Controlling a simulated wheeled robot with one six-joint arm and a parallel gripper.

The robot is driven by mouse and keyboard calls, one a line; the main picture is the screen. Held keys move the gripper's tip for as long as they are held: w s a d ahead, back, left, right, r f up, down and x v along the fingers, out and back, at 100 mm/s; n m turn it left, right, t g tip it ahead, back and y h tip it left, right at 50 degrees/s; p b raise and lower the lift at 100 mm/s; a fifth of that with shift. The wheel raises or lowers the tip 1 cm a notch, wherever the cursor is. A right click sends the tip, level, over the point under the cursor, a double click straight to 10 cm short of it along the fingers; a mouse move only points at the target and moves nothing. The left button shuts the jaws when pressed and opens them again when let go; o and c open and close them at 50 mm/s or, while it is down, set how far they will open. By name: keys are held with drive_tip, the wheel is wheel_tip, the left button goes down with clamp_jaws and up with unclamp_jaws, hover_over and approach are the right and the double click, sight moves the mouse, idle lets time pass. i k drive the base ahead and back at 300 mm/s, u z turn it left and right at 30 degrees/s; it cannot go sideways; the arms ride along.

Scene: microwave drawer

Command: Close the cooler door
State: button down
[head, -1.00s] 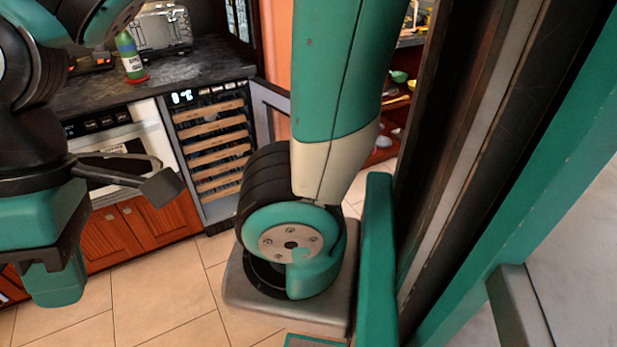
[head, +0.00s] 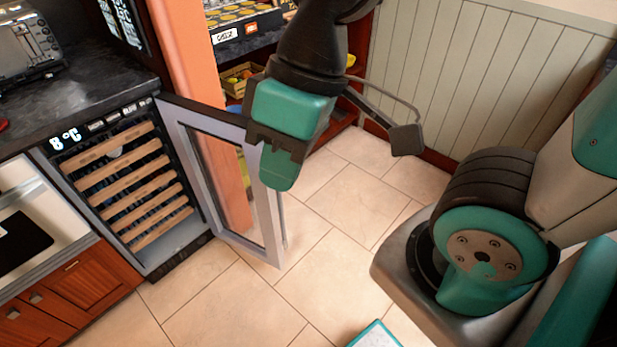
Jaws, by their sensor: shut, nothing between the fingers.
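The cooler (head: 125,190) is under the dark counter at the left, with several wooden racks inside and a lit display on top. Its door (head: 192,170), a silver frame around glass, stands wide open, swung out from the cooler's right side over the floor. My gripper (head: 278,172), teal and black, is shut and empty. It hangs in front of the door's upper outer corner in the head view and hides that part. I cannot tell whether it touches the door.
An orange wall post (head: 190,50) rises behind the door, beside a shelf with food trays (head: 240,30). A toaster (head: 30,45) stands on the counter (head: 90,95). The tiled floor (head: 310,270) in front of the door is clear.

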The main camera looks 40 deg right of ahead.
sight(179, 114)
drive_tip(key=z, duration=1.35)
drive_tip(key=i, duration=3.2)
drive_tip(key=u, duration=4.4)
drive_tip(key=k, duration=0.35)
drive_tip(key=z, duration=0.8)
